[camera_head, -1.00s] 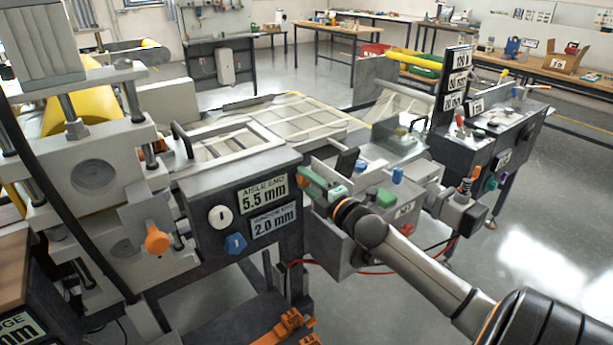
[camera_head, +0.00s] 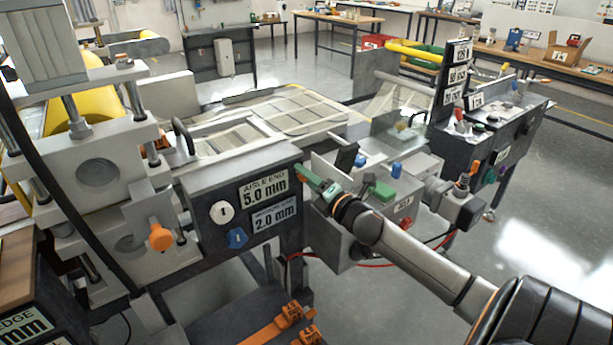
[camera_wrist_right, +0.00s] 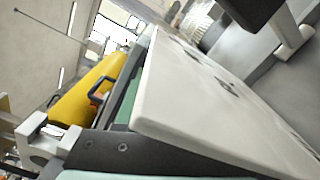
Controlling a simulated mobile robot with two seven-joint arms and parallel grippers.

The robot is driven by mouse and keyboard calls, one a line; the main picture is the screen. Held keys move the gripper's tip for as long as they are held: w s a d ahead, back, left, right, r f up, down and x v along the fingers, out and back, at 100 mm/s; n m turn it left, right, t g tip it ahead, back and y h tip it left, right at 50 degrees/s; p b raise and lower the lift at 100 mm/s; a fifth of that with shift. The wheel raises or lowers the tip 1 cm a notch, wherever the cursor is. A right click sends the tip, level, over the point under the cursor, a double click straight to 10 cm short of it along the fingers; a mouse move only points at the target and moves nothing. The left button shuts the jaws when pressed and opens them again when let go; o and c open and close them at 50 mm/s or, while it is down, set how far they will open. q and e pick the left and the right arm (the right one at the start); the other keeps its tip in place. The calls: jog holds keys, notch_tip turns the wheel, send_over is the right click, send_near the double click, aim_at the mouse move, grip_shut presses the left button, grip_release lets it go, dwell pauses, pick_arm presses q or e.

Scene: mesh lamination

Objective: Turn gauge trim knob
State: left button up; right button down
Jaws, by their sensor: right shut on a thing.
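The dark gauge box (camera_head: 190,187) carries two readouts, an aisle end plate (camera_head: 264,190) at 5.0 mm and a lower plate (camera_head: 273,217) at 2.0 mm. In the right wrist view a pale plate (camera_wrist_right: 215,100) fills the middle. My left gripper is not in view.
An orange knob (camera_head: 160,238) is on the press frame at left. A control box (camera_head: 391,208) with green and blue parts stands close behind my right arm. A red cable (camera_head: 372,268) hangs below. Open floor lies to the right.

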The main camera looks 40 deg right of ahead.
jog(key=c, duration=0.5)
grip_release()
jog(key=s+a, duration=0.1)
jog(key=s, duration=1.1)
jog(key=shift+s+a, duration=0.2)
jog(key=shift+s, duration=0.05)
